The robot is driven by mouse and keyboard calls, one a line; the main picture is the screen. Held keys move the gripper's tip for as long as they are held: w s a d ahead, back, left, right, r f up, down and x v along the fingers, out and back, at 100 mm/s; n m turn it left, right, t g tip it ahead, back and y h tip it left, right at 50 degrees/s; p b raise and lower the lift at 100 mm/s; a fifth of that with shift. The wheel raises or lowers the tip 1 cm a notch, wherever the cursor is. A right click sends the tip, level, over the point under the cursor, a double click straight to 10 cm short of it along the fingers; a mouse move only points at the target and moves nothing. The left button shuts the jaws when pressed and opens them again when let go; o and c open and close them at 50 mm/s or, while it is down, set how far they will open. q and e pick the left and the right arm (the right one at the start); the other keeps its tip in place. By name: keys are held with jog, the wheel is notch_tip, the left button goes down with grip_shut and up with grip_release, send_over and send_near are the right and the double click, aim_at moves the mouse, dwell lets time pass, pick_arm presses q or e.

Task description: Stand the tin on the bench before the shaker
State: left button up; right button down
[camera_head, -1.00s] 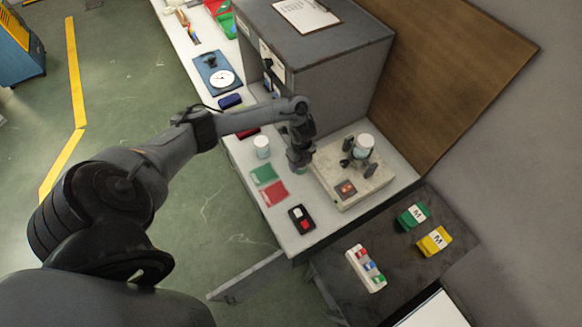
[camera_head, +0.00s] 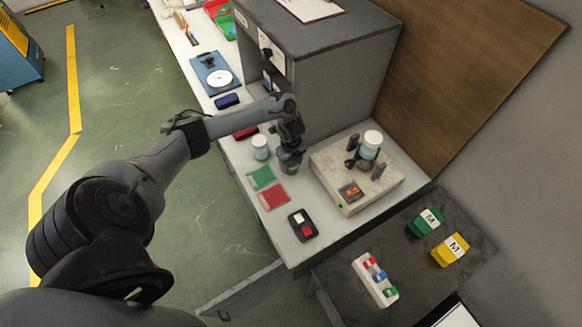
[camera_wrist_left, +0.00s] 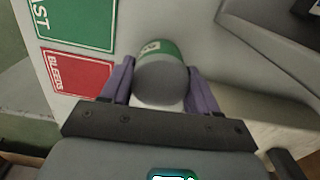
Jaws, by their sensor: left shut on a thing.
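My left gripper (camera_head: 289,170) is low over the bench (camera_head: 252,205), between a loose white tin and the shaker (camera_head: 335,190). In the left wrist view, its purple fingers (camera_wrist_left: 160,88) are shut on a grey tin with a green band (camera_wrist_left: 160,80). Most of this tin is hidden by the gripper in the head view. I cannot tell whether its base touches the bench. The beige shaker carries another white tin (camera_head: 370,143) between dark clamps. My right gripper is not in view.
The loose white tin (camera_head: 260,147) stands left of my gripper. Green (camera_head: 261,178) and red (camera_head: 273,197) cards lie in front, with a black switch box (camera_head: 303,225) nearer the edge. A grey cabinet (camera_head: 340,75) stands behind. The dark side table holds green and yellow blocks (camera_head: 450,250).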

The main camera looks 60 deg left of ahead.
pick_arm(q)
jog(key=shift+f, duration=0.3)
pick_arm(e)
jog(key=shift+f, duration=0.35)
pick_arm(q)
jog(key=shift+f, duration=0.2)
jog(key=o, duration=1.2)
jog(key=shift+r, duration=0.2)
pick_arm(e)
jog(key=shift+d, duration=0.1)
